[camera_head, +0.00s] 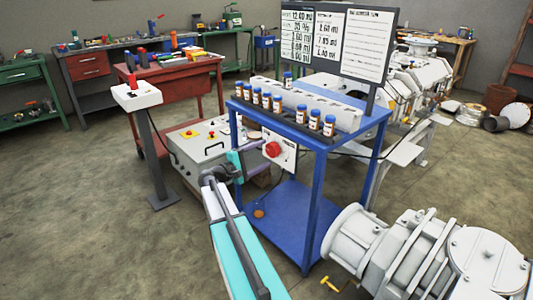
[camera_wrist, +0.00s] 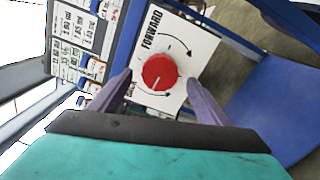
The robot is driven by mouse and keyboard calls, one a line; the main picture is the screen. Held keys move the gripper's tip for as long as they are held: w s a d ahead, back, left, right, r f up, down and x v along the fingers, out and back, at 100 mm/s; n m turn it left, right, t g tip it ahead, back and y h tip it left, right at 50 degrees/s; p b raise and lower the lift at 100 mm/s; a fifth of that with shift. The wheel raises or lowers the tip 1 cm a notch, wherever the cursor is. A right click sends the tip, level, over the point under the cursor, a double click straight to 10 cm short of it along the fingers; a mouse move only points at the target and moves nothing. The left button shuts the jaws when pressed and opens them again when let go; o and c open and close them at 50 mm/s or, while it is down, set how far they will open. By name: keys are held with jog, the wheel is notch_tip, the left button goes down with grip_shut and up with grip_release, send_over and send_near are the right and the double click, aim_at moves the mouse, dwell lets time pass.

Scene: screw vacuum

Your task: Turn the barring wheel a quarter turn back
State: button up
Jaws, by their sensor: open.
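The barring wheel is a red round knob (camera_wrist: 159,71) on a white plate (camera_wrist: 188,40). The plate reads FORWARD at the top, with curved arrows around the knob; a partly hidden word shows at lower left. A pale line on the knob points down and slightly left in the wrist view. The knob also shows in the head view (camera_head: 272,149), on the blue stand's side. My gripper (camera_wrist: 160,80) is open, one purple finger on each side of the knob's lower part in the wrist view. Whether the fingers touch it I cannot tell.
The blue stand (camera_head: 312,190) carries a row of brown bottles with blue caps (camera_head: 265,101) and a board (camera_head: 340,45) above. A grey control box (camera_head: 200,140) stands behind my gripper. Large grey machine parts (camera_head: 420,250) lie at lower right. Open floor is at left.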

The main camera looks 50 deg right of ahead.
jog(key=a, duration=1)
jog(key=shift+w+p, duration=0.4)
jog(key=shift+r, duration=0.1)
jog(key=s+a+f+n+g+y+p, duration=0.15)
jog(key=s+a+f+y+p, duration=0.25)
jog(key=s+a+f+p, duration=0.5)
jog(key=s+a+f+n+t+y+p, duration=0.1)
jog(key=s+a+f+n+y+p, duration=0.3)
jog(key=s+a+f, duration=0.8)
jog(key=s+a+f+m+g+y+p, duration=0.2)
jog(key=s+a+f+m+y, duration=0.2)
jog(key=s+a, duration=0.3)
jog(key=s+a+f+m+g+y+p, duration=0.1)
jog(key=s+a+f+y, duration=0.5)
jog(key=a, duration=0.7)
jog(key=shift+s+a+f+m+g+p, duration=0.2)
jog(key=shift+s+f+m+g+p, duration=0.25)
jog(key=shift+s+m, duration=0.7)
